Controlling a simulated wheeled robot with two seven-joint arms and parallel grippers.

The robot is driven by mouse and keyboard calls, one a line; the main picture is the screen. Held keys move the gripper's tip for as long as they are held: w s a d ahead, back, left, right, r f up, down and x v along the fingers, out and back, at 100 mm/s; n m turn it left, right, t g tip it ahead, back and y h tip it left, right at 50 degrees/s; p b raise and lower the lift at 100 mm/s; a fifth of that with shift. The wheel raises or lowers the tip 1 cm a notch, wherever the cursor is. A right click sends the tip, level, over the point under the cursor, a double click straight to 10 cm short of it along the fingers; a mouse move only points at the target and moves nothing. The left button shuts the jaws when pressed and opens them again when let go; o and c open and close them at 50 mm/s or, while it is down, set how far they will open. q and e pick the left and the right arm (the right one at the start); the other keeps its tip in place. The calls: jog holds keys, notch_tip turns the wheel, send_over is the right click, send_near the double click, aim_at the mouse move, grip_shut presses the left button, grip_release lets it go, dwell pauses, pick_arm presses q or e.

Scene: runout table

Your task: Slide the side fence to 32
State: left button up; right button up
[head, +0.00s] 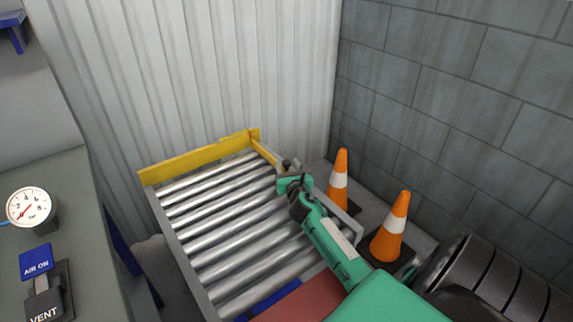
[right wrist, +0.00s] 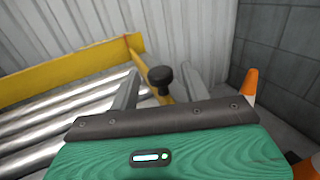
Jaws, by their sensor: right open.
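The side fence (head: 265,152) is a yellow bar at the right side of the roller table, and it also shows in the right wrist view (right wrist: 142,67). A black knob (right wrist: 160,77) stands at the fence's near part. My right gripper (head: 287,168) is over the table's right edge at the fence. In the right wrist view its two grey fingers are apart (right wrist: 158,85), one on each side of the knob. I cannot tell whether they touch it. My arm hides part of the table's right side. No scale numbers for the fence can be read. My left gripper is not in view.
The roller table (head: 178,250) has a yellow end board (head: 198,158) at the back. Two orange cones (head: 340,172) (head: 391,230) stand right of it by the block wall. A bench with a gauge (head: 30,206) and an AIR ON/VENT lever (head: 40,282) is at the left.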

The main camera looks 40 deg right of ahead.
jog(key=shift+x, duration=1.05)
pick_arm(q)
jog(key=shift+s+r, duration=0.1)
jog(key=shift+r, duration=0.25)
